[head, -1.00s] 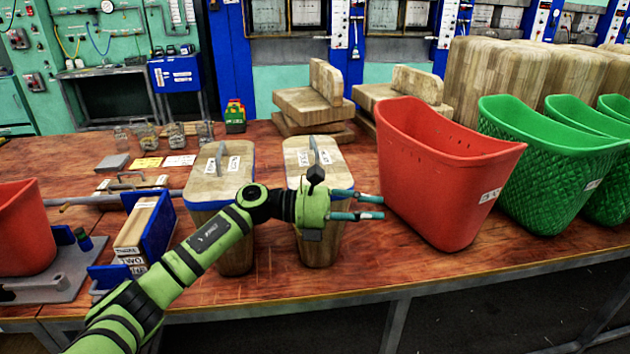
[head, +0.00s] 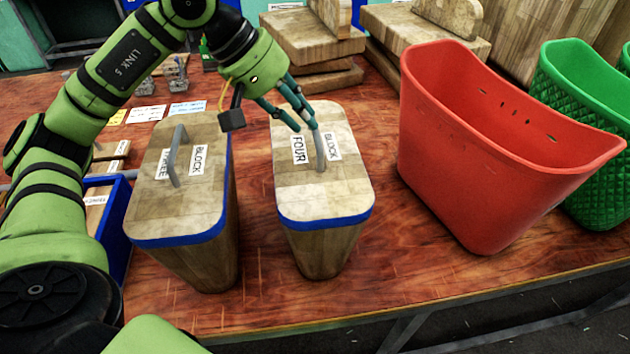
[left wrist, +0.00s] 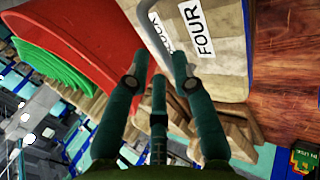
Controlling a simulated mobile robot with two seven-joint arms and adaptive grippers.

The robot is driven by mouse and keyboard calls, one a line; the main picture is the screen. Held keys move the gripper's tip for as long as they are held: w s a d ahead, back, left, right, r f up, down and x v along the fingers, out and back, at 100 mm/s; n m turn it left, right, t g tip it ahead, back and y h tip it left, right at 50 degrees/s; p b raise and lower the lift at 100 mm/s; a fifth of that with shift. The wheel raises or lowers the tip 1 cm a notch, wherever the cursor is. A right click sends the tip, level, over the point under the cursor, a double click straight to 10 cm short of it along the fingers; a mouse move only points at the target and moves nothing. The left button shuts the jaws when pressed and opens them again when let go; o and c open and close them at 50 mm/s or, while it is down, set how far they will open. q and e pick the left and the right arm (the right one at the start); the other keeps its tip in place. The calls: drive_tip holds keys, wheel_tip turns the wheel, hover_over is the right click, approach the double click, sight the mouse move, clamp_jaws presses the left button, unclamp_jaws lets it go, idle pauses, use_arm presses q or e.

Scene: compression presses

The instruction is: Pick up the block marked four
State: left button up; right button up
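The block marked four (head: 325,200) is a tapered wooden block with a blue rim, standing upright on the table in the head view. Its lid carries the labels "BLOCK" and "FOUR" and a thin grey handle (head: 320,153). My left gripper (head: 305,127) is at the handle's far end, above the lid, fingers pointing down. The left wrist view shows its fingers (left wrist: 160,62) apart with nothing gripped, and the "FOUR" lid (left wrist: 222,65) just beyond the tips. I cannot tell whether a finger touches the handle. My right gripper is not in view.
The block marked three (head: 185,205) stands close on the left with a similar handle. A red bin (head: 480,170) stands on the right, a green bin (head: 595,140) beyond it. Stacked wooden boards (head: 315,55) lie behind. Table is clear in front of block four.

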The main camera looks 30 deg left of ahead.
sight(336, 145)
use_arm(q)
drive_tip(key=p+x, duration=0.1)
drive_tip(key=x, duration=0.1)
drive_tip(key=p+x, duration=0.1)
drive_tip(key=x, duration=0.1)
drive_tip(key=shift+w+d+f, duration=0.1)
drive_tip(key=shift+w+f, duration=0.1)
drive_tip(key=shift+w, duration=0.2)
drive_tip(key=shift+w+f, duration=0.1)
drive_tip(key=shift+f, duration=0.15)
drive_tip(key=shift+d, duration=0.1)
clamp_jaws()
drive_tip(key=shift+w+r, duration=0.1)
drive_tip(key=shift+r, duration=0.2)
drive_tip(key=shift+w+f, duration=0.1)
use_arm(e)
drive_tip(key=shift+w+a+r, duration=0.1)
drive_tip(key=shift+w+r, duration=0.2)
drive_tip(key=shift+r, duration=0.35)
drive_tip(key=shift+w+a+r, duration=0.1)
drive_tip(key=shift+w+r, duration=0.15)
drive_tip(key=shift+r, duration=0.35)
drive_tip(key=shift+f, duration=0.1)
